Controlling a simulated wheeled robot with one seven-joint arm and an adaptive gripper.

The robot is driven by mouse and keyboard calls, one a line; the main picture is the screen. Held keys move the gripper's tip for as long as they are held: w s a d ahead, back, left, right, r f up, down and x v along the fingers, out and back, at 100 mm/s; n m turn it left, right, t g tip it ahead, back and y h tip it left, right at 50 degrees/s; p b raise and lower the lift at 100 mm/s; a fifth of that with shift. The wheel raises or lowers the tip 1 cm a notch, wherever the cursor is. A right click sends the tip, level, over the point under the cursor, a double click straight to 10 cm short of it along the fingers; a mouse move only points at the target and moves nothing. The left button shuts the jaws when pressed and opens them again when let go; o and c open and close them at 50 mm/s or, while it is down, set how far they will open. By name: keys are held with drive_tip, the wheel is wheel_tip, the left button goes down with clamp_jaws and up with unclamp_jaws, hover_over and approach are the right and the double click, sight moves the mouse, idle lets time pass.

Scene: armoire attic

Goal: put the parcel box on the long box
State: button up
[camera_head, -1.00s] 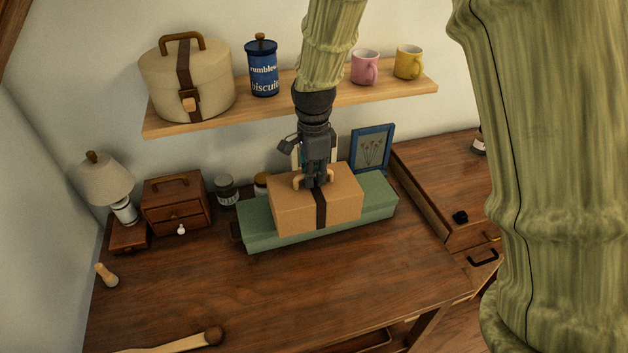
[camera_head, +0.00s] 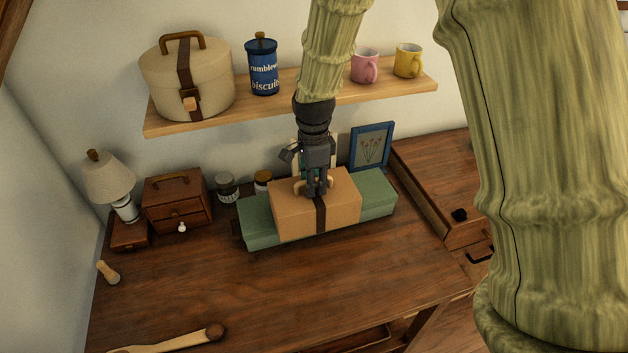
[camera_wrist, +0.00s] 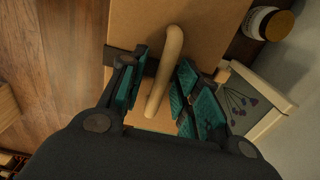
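The parcel box (camera_head: 292,211) is a tan carton with a dark strap and a pale bar handle (camera_wrist: 165,75) on top. It sits across the middle of the long green box (camera_head: 374,194) and covers part of its front face. Whether it overhangs the front edge is hard to tell. My gripper (camera_head: 316,190) is over the parcel's top, pointing down. In the wrist view, its teal-padded fingers (camera_wrist: 160,88) are spread on both sides of the handle, with gaps showing. The parcel's underside contact is hidden.
Behind stand jars (camera_head: 227,188) and a blue picture frame (camera_head: 372,147). A small drawer chest (camera_head: 177,203) and lamp (camera_head: 108,180) are left. A shelf (camera_head: 290,100) with a round case, tin and mugs hangs above. The desk front (camera_head: 270,285) is mostly clear.

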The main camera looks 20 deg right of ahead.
wheel_tip(320, 180, up, 12)
drive_tip(key=b, duration=0.1)
drive_tip(key=shift+b, duration=0.35)
idle(0.4)
